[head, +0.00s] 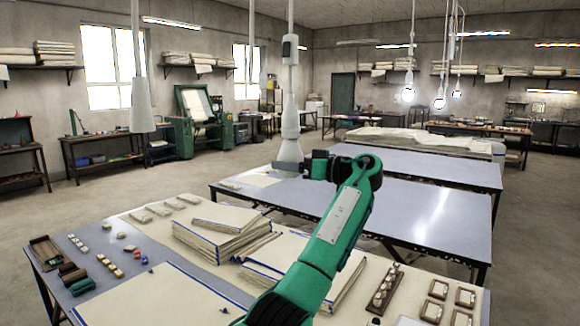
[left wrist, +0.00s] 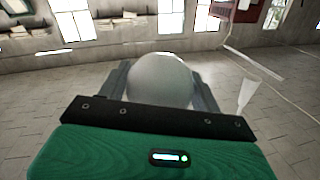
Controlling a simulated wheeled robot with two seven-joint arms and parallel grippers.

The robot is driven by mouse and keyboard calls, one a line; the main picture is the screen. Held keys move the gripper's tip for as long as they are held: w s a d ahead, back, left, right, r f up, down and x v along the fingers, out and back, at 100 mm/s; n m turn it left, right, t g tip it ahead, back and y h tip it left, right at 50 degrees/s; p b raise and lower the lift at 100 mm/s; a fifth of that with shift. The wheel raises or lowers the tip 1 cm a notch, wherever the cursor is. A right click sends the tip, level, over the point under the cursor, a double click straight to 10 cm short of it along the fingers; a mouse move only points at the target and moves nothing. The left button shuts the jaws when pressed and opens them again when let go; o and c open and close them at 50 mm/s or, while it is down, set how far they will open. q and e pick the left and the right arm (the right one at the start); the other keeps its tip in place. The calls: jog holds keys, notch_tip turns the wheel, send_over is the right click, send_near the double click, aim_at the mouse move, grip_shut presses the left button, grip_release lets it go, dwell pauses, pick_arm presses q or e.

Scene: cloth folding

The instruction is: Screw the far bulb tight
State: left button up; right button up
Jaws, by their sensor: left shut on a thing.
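A white lamp fitting (head: 290,120) hangs on a rod from the ceiling near the middle of the head view, with a pale flared shade at its lower end. My left gripper (head: 292,166) is at the bottom of that shade, reaching in from the right. In the left wrist view, a round whitish bulb (left wrist: 160,78) sits between the two grey fingers, which are shut on it. The head view does not show the bulb clearly, and its threads are hidden. My right gripper is in neither view.
A second hanging lamp with a white shade (head: 142,105) is at the left. Lit bulbs (head: 408,94) hang farther back. Below are a front table (head: 90,236) with cloth stacks (head: 220,232) and small items, and a mostly bare grey table (head: 440,215). Air around the held lamp is clear.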

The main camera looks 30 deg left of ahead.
pick_arm(q)
jog(key=shift+r, duration=0.1)
jog(key=o, duration=1)
jog(key=shift+a, duration=0.1)
jog(key=shift+c, duration=0.2)
jog(key=w+d+b, duration=0.1)
jog(key=d+b, duration=0.2)
jog(key=d, duration=1.1)
jog(key=shift+b, duration=0.3)
jog(key=shift+a, duration=0.1)
